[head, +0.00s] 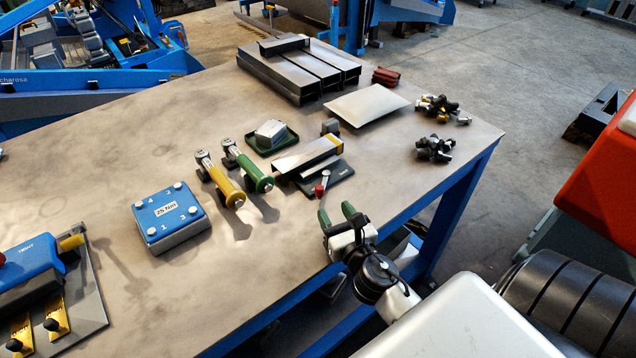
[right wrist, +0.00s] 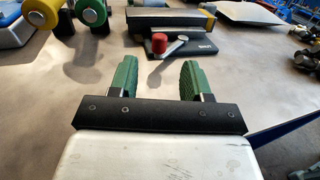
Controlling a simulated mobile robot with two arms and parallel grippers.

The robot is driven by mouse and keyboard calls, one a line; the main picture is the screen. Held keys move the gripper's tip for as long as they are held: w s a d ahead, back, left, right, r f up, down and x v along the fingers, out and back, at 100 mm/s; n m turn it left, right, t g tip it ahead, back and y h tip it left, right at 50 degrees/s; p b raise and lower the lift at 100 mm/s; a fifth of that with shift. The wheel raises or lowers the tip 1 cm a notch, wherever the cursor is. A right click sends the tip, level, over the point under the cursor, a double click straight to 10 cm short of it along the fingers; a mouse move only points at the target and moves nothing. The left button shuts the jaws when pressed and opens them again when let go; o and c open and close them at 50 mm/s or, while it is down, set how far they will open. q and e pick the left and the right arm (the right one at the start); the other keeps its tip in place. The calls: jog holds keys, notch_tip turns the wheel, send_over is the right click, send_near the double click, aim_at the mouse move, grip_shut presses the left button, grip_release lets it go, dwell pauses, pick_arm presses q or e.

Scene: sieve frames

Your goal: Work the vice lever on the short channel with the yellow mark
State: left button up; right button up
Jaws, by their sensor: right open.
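The short channel (head: 300,156) is a grey metal piece with a yellow mark (head: 335,144) at its right end. It sits at a dark vice (head: 337,180) on the table. The vice lever (head: 322,185) has a red knob and stands at the vice's near side; in the right wrist view its red knob (right wrist: 159,42) and silver arm show just beyond my fingers. My right gripper (head: 336,213) is open and empty, with green fingers (right wrist: 156,75) apart, on the near side of the lever and not touching it. My left gripper is not in view.
Left of the vice are a green-handled tool (head: 250,170), a yellow-handled tool (head: 225,186) and a green tray (head: 286,143). A blue block (head: 170,213) lies farther left. Behind are stacked channels (head: 300,70), a flat plate (head: 366,102) and clamp piles (head: 434,148). The near table edge is close.

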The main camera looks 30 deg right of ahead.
aim_at(321, 192)
jog(key=w, duration=0.3)
jog(key=shift+w+d+r+p, duration=0.2)
jog(key=shift+d+p, duration=0.1)
jog(key=shift+p, duration=0.05)
jog(key=w, duration=0.4)
jog(key=shift+d+f, duration=0.25)
jog(key=shift+d, duration=0.15)
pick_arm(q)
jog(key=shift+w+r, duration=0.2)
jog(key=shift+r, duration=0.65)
pick_arm(e)
jog(key=shift+w, duration=0.45)
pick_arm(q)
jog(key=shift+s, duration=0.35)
pick_arm(e)
grip_shut()
